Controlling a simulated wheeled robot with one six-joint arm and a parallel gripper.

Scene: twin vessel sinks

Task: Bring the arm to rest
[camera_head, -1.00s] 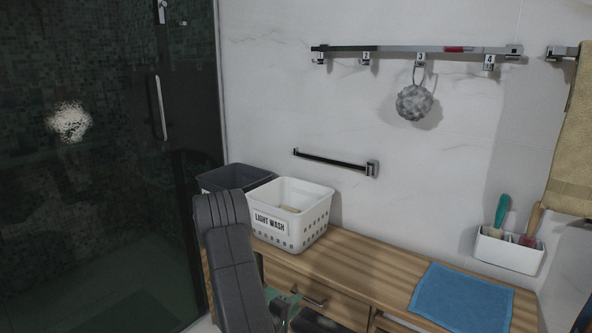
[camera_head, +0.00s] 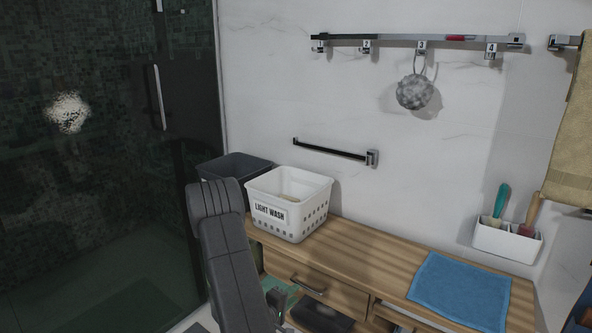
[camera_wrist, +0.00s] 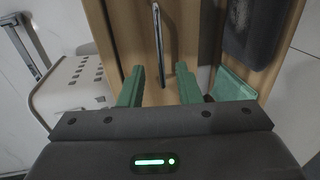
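My arm (camera_head: 228,255) rises at the lower left of the head view, in front of the wooden bench. My gripper (camera_wrist: 162,75) shows in the wrist view with its two green fingers apart and nothing between them. Behind the fingers are a wooden front and a dark bar handle (camera_wrist: 158,40), at a distance I cannot judge.
A white LIGHT WASH basket (camera_head: 290,218) and a dark basket (camera_head: 235,168) stand on the bench (camera_head: 350,255), near my arm. A blue cloth (camera_head: 460,290) lies to the right. Below, a green item (camera_wrist: 232,86) and dark item (camera_wrist: 250,35) lie close by.

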